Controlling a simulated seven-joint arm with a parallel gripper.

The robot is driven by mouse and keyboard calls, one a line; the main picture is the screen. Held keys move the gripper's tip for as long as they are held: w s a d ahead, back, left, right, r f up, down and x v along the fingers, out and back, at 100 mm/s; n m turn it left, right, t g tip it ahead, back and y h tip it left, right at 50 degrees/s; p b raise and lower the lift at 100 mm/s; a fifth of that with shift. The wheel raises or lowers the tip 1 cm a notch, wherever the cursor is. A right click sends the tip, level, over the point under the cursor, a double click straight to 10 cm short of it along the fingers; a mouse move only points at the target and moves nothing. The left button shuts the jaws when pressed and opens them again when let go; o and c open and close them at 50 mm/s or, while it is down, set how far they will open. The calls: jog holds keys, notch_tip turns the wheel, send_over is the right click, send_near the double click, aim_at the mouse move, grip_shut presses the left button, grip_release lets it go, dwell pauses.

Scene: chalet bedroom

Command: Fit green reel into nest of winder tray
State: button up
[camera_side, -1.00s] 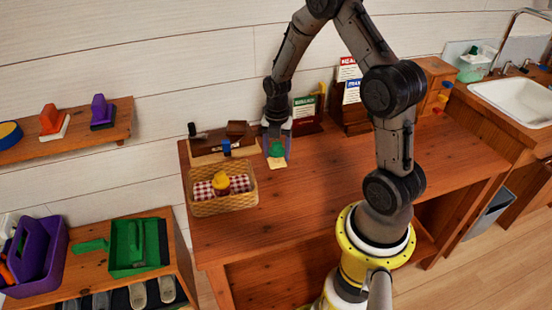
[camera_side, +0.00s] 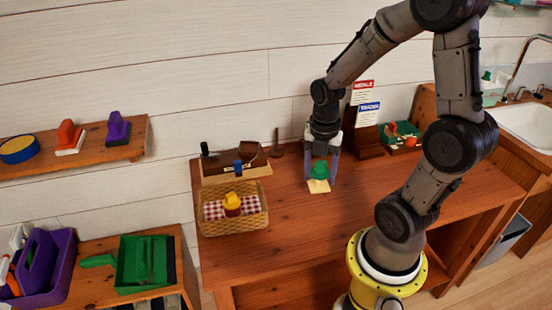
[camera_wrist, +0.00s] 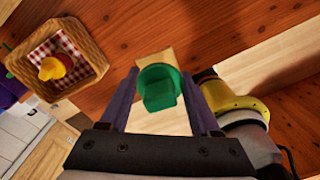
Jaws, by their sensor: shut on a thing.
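My gripper (camera_side: 321,168) is shut on the green reel (camera_side: 319,172), pointing down over the wooden desk. In the wrist view the reel (camera_wrist: 158,88) sits between my two purple-grey fingers, a round green rim with a blocky part toward me. A cream square piece (camera_side: 318,186) shows right below the reel; whether it is joined to it is unclear. A low wooden tray (camera_side: 212,181) with a pale labelled front, a blue piece and dark fittings stands at the desk's back left, apart from my gripper. It looks like the winder tray; its nest cannot be made out.
A wicker basket (camera_side: 234,228) with checked cloth and a yellow-topped red thing (camera_side: 232,204) stands in front of the tray. Card stands (camera_side: 366,140) and a green tray (camera_side: 394,142) with orange things are at the back right. The desk's front middle is clear.

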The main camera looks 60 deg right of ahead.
jog(key=w+d+r+m, duration=0.1)
jog(key=w+d+r, duration=0.15)
jog(key=w, duration=0.25)
jog(key=w+d+r+m, duration=0.1)
jog(key=w+d+r, duration=0.15)
jog(key=w, duration=0.25)
send_over(249, 149)
jog(key=s, duration=0.1)
jog(key=f, duration=0.8)
jog(key=shift+a+f, duration=0.1)
jog(key=shift+a, duration=0.2)
jog(key=shift+w+d+f, duration=0.2)
jog(key=shift+w+f, duration=0.2)
jog(key=shift+f, duration=0.15)
jog(key=shift+w+f, duration=0.1)
jog(key=shift+f, duration=1.5)
jog(key=shift+f, duration=0.1)
jog(key=o, duration=1.4)
jog(key=shift+c, duration=0.2)
